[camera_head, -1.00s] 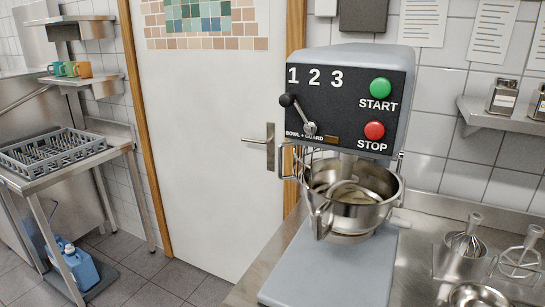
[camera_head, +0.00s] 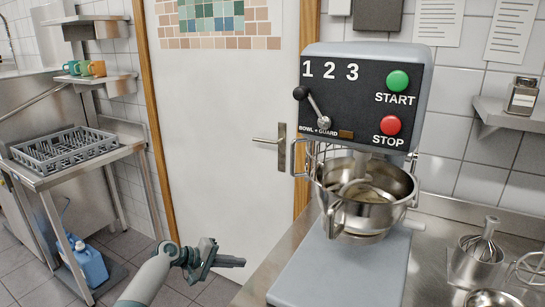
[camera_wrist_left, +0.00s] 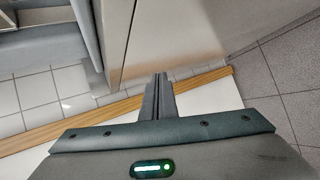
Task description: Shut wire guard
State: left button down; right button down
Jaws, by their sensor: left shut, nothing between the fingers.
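The wire guard (camera_head: 303,158) is a set of thin metal bars at the left side of the mixer's bowl (camera_head: 380,190). It looks swung to the left, and the bowl's front and top are uncovered. The mixer (camera_head: 365,90) stands on the steel counter. My left gripper (camera_head: 240,262) is low in front of the door, left of the mixer and well below the guard, touching nothing. Its fingers (camera_wrist_left: 157,98) are together and empty in the left wrist view. My right gripper is out of view.
A start button (camera_head: 398,80), a stop button (camera_head: 390,125) and a lever (camera_head: 312,102) are on the mixer's front. Whisks stand on the counter (camera_head: 440,235) at right. The door handle (camera_head: 280,142) juts out left of the guard. A rack (camera_head: 65,150) sits at far left.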

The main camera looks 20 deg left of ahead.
pick_arm(q)
notch_tip(320, 180, up, 17)
jog(key=w+m+h, duration=0.1)
jog(key=h, duration=0.2)
jog(key=s+d+r+m+g+h, duration=0.1)
jog(key=s+r, duration=0.4)
jog(key=r, duration=0.9)
jog(key=s+d+r+m+g+h, duration=0.1)
jog(key=s+r+m+g+h, duration=0.3)
jog(key=r, duration=0.9)
jog(key=shift+s+d+r+m+h+b, duration=0.2)
jog(key=shift+s+r+m+h+b, duration=0.3)
jog(key=shift+s, duration=0.5)
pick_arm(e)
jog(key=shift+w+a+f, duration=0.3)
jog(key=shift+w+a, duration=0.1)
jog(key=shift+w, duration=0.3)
pick_arm(q)
jog(key=shift+f, duration=0.15)
jog(key=shift+d, duration=0.1)
